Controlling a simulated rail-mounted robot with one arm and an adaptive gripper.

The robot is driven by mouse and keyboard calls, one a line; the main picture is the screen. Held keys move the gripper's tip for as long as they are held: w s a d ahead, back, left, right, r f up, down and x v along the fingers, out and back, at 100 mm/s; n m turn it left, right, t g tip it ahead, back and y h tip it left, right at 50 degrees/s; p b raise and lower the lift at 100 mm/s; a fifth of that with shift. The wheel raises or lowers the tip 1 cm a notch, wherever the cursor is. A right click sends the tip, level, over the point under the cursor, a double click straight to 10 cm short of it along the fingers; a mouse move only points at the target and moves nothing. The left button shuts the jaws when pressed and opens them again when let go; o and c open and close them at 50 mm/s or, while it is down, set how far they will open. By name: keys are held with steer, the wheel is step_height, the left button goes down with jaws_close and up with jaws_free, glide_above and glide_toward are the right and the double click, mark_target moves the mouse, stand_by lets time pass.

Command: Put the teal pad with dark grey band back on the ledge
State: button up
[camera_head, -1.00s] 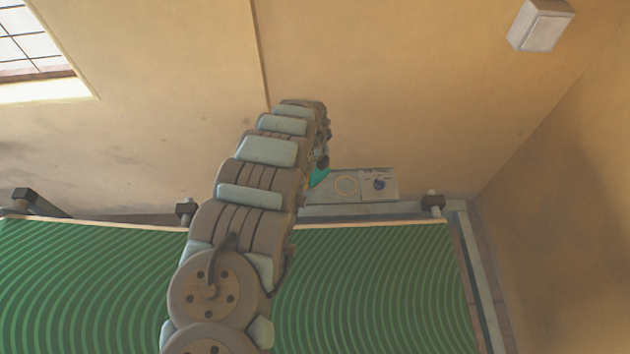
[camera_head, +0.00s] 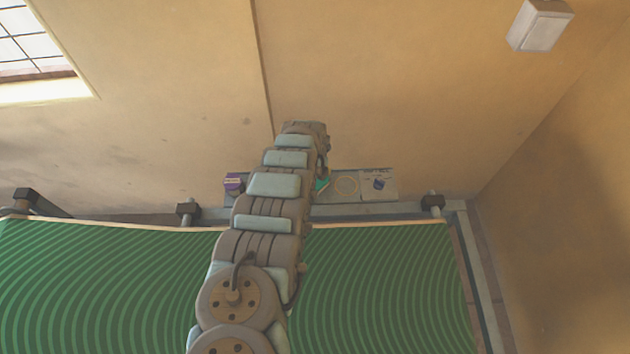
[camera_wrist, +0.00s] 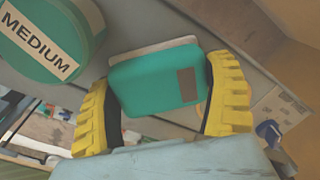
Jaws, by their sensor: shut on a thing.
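My gripper (camera_wrist: 160,80) has yellow ribbed fingers on both sides of the teal pad (camera_wrist: 145,88) and is shut on it. The pad has a dark grey-brown band (camera_wrist: 187,85) near its right end. It lies over the grey ledge (camera_wrist: 145,15) in the wrist view; I cannot tell whether it touches it. A pale edge shows just beyond the pad. In the head view the ledge (camera_head: 325,210) runs along the back wall. A small teal patch (camera_head: 322,185) shows beside my arm, which hides most of the gripper.
A round teal piece labelled MEDIUM (camera_wrist: 48,35) stands close to my left finger. On the ledge, a purple-labelled piece (camera_head: 233,183) is left of my arm. Green ribbed sheet (camera_head: 380,290) lies in front.

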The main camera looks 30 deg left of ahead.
steer(key=shift+f, duration=0.2)
steer(key=o, duration=1)
steer(key=shift+r, duration=0.1)
steer(key=shift+c, duration=0.2)
steer(key=shift+r, duration=0.1)
steer(key=shift+w+r, duration=0.1)
steer(key=shift+r, duration=0.75)
steer(key=shift+s+r, duration=0.2)
steer(key=shift+r, duration=0.6)
step_height(320, 180, up, 9)
steer(key=shift+s+a+b, duration=0.15)
steer(key=shift+s+b, duration=0.2)
steer(key=shift+b, duration=0.05)
